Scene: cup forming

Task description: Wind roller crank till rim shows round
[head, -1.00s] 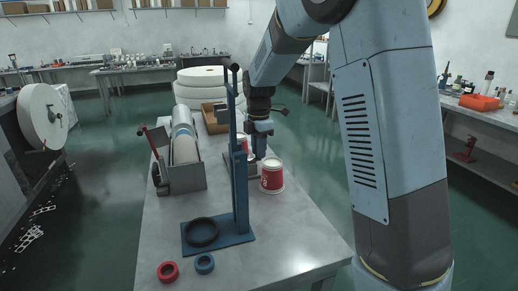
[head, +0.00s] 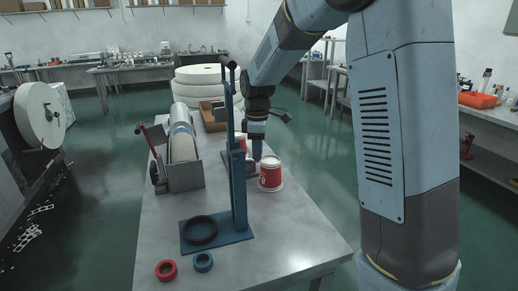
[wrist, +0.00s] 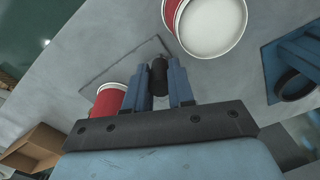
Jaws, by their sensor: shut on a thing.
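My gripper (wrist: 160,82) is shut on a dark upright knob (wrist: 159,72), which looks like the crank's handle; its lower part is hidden. In the head view my gripper (head: 256,154) is low over a flat grey plate (wrist: 105,65) on the bench. A red cup (head: 270,176) with a pale rim stands just right of the gripper. A second red cup (wrist: 108,100) is partly hidden behind the gripper. The roller itself is hard to make out there.
A blue upright stand (head: 238,185) with a black ring (head: 200,231) on its base is in front. A grey holder (head: 184,178) with a pale roll is at left. Red (head: 166,270) and blue (head: 203,262) rings lie at the near edge. The bench's right front is clear.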

